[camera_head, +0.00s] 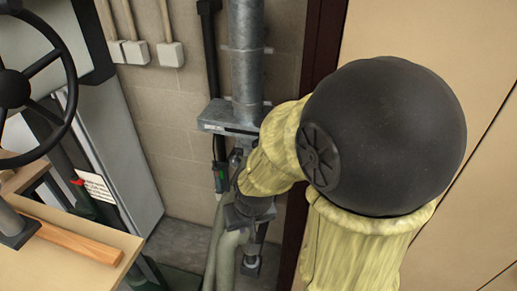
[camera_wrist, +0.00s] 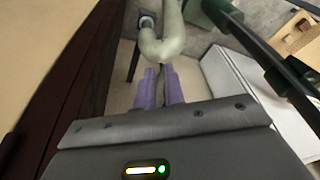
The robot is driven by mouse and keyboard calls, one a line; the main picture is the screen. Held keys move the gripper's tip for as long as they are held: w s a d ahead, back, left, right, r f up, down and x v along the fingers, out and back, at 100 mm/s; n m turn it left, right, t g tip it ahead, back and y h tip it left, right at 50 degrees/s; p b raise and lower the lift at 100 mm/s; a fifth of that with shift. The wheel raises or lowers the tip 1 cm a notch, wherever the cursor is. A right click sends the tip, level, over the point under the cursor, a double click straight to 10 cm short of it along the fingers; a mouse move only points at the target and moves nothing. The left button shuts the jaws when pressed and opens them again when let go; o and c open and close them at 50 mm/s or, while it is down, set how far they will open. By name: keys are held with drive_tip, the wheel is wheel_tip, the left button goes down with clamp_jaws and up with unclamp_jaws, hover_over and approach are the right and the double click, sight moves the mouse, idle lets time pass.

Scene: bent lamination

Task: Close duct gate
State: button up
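The duct gate (camera_head: 222,121) is a flat grey metal plate and housing across a vertical metal duct (camera_head: 246,62) in the corner, in the head view. My yellow-sleeved arm covers its right side, so I cannot tell how far the gate's slide is out. In the head view my gripper's fingers are hidden or too small to make out, near the lower duct. In the wrist view my gripper (camera_wrist: 162,88) shows two purple fingers a little apart, with a narrow dark strip between them. I cannot tell whether that strip is gripped or lies behind.
A pale bent hose (camera_wrist: 167,44) lies beyond the fingers. A dark post (camera_head: 322,45) and beige panels (camera_head: 440,35) stand on the right. A white cabinet (camera_head: 120,150), a black handwheel (camera_head: 15,89) and a wooden table (camera_head: 75,262) are on the left.

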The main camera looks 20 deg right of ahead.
drive_tip(key=w+m+t+p, duration=0.1)
drive_tip(key=w+m, duration=0.1)
drive_tip(key=w, duration=0.1)
drive_tip(key=w+a+m+t+p, duration=0.1)
drive_tip(key=w+m, duration=0.2)
drive_tip(key=w, duration=0.1)
drive_tip(key=w+a+m+t+p, duration=0.1)
drive_tip(key=w+m, duration=0.2)
drive_tip(key=shift+w+a+r+h, duration=0.2)
drive_tip(key=shift+w+r+h, duration=0.1)
clamp_jaws()
drive_tip(key=w+d+r+m+t+h+p, duration=0.25)
drive_tip(key=w+d+m+h+p, duration=0.35)
drive_tip(key=m+h, duration=0.7)
drive_tip(key=s+d+r+m+g+h+p, duration=0.1)
drive_tip(key=s+d+r+m+h, duration=0.1)
drive_tip(key=s+m, duration=0.3)
drive_tip(key=m+h, duration=0.1)
drive_tip(key=m, duration=0.2)
drive_tip(key=shift+s+r+m+h, duration=0.2)
drive_tip(key=shift+r+m+h, duration=0.1)
drive_tip(key=shift+m, duration=0.1)
drive_tip(key=f+p+x, duration=0.1)
drive_tip(key=p+x, duration=0.5)
drive_tip(key=x, duration=0.4)
drive_tip(key=w+a+p, duration=0.1)
drive_tip(key=w+a, duration=0.1)
drive_tip(key=w, duration=0.1)
drive_tip(key=shift+a+r+p, duration=0.2)
drive_tip(key=shift+a+p, duration=0.15)
